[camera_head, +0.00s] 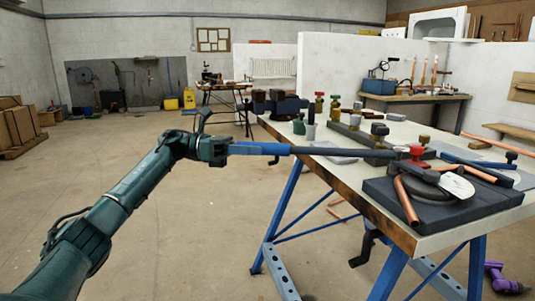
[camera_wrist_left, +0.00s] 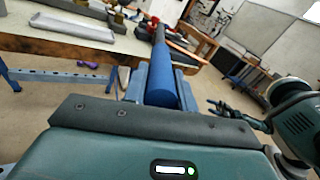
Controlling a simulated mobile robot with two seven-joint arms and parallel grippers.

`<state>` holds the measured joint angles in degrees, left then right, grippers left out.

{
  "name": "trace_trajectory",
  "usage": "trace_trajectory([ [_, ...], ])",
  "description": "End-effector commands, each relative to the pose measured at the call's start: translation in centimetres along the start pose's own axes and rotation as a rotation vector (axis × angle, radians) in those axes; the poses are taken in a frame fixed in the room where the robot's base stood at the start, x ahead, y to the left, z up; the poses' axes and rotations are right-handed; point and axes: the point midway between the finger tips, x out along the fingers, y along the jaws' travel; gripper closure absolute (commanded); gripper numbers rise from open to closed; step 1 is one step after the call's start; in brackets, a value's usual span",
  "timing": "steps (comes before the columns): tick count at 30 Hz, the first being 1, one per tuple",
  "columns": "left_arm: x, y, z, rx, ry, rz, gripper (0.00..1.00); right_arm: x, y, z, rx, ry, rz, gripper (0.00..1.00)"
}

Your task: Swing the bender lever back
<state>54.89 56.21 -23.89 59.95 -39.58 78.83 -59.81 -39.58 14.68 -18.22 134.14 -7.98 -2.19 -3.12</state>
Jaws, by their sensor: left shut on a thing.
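The bender lever (camera_head: 330,151) is a long dark grey bar with a blue grip (camera_head: 262,149). It reaches out past the left edge of the workbench, nearly level. My left gripper (camera_head: 228,149) is shut on the blue grip at its outer end. In the left wrist view the blue grip (camera_wrist_left: 163,88) lies between the fingers, and the bar runs away from them. The bender (camera_head: 440,182) sits on a dark block (camera_head: 420,212), with a red knob and a curved former. A bent copper pipe (camera_head: 405,200) lies in it.
The workbench (camera_head: 345,172) has blue trestle legs and holds several valves and fittings. A vise (camera_head: 275,103) is at its far end. Copper pipes lie at the right. A purple object (camera_head: 503,278) is on the floor. The floor around my left arm is clear.

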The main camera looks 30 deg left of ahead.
Motion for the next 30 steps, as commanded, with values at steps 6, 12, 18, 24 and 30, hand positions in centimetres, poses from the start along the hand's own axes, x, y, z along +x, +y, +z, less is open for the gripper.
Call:
trace_trajectory([
  [6,-0.61,-0.12,-0.02,-0.002,-0.003,-0.002,1.00,0.01,-0.09,-0.05,-0.006,0.017,-0.002,0.51],
  [12,-0.68,-0.12,0.07,-0.002,-0.005,-0.001,1.00,0.02,-0.07,-0.12,-0.006,0.019,-0.001,0.51],
  [18,-0.67,-0.12,0.12,-0.001,-0.005,-0.001,0.69,0.02,-0.07,-0.12,-0.006,0.019,-0.001,0.51],
  [24,-0.73,-0.13,0.00,-0.001,-0.002,-0.002,0.53,0.03,-0.07,-0.10,-0.006,0.018,-0.001,0.51],
  [30,-0.79,-0.16,-0.07,-0.001,0.000,-0.002,0.51,0.03,-0.08,-0.07,-0.006,0.017,-0.002,0.51],
])
